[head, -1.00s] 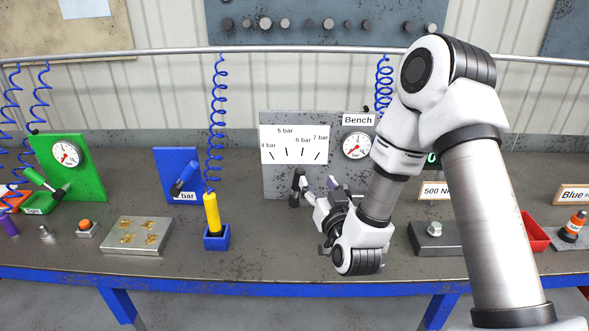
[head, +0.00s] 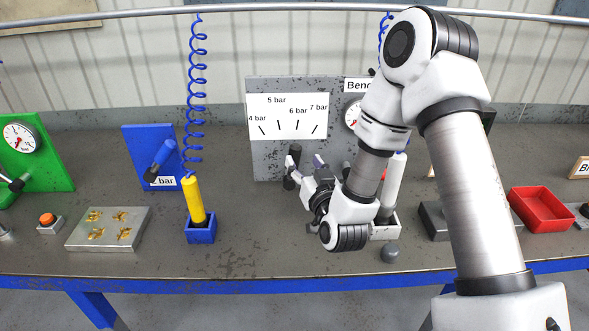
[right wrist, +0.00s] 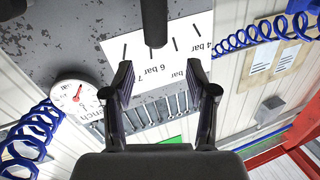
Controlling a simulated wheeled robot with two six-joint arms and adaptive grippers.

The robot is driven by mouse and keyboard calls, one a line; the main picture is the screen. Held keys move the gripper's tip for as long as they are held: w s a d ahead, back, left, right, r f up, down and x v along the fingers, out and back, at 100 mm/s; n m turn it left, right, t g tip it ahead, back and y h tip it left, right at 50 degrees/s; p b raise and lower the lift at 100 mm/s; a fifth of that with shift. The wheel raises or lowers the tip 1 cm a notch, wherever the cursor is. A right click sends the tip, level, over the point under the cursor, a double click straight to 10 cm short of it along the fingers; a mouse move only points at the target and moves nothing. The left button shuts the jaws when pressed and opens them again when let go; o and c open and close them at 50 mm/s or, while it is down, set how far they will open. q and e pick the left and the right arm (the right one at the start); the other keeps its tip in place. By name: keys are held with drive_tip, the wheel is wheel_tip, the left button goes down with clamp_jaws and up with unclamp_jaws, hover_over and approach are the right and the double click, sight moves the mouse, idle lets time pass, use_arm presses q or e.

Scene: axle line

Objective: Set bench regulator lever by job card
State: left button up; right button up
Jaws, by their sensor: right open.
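The bench regulator is a grey panel (head: 263,158) with a white scale card (head: 287,117) marked 4 to 7 bar. Its gauge (head: 352,115) is partly behind my right arm. The gauge also shows in the right wrist view (right wrist: 78,97), with a red needle. A black lever (head: 290,174) stands low in front of the panel. My right gripper (head: 305,160) is open and close to it. In the right wrist view the black lever (right wrist: 154,22) lies just beyond the gap between the open fingers (right wrist: 160,86); contact cannot be told. My left gripper is out of view.
A yellow tool (head: 194,200) stands in a blue holder to the left, on a coiled hose. A white tool (head: 392,187) stands behind my right forearm. A blue panel (head: 140,145) carries a partly covered bar label. A red bin (head: 542,208) is at right. The bench front is mostly clear.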

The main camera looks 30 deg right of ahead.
sight(296, 159)
drive_tip(key=f, duration=0.2)
drive_tip(key=w+f+b, duration=0.1)
drive_tip(key=shift+w+d+f, duration=0.1)
drive_tip(key=shift+d+f, duration=0.05)
drive_tip(key=shift+f, duration=0.2)
drive_tip(key=shift+w+d+r, duration=0.15)
drive_tip(key=shift+w+r, duration=0.05)
drive_tip(key=shift+w, duration=0.05)
drive_tip(key=shift+w+d+r+p, duration=0.2)
drive_tip(key=shift+w+p, duration=0.1)
drive_tip(key=shift+w, duration=0.25)
drive_tip(key=shift+w+d+r+p, duration=0.1)
drive_tip(key=shift+w+r+p, duration=0.15)
drive_tip(key=shift+w, duration=0.25)
drive_tip(key=x, duration=0.3)
drive_tip(key=p+x, duration=0.1)
drive_tip(key=shift+w+d+f, duration=0.1)
drive_tip(key=shift+w+f, duration=0.3)
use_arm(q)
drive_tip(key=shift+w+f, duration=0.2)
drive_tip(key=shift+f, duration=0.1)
use_arm(e)
drive_tip(key=shift+s+r, duration=0.1)
drive_tip(key=shift+s, duration=0.05)
clamp_jaws()
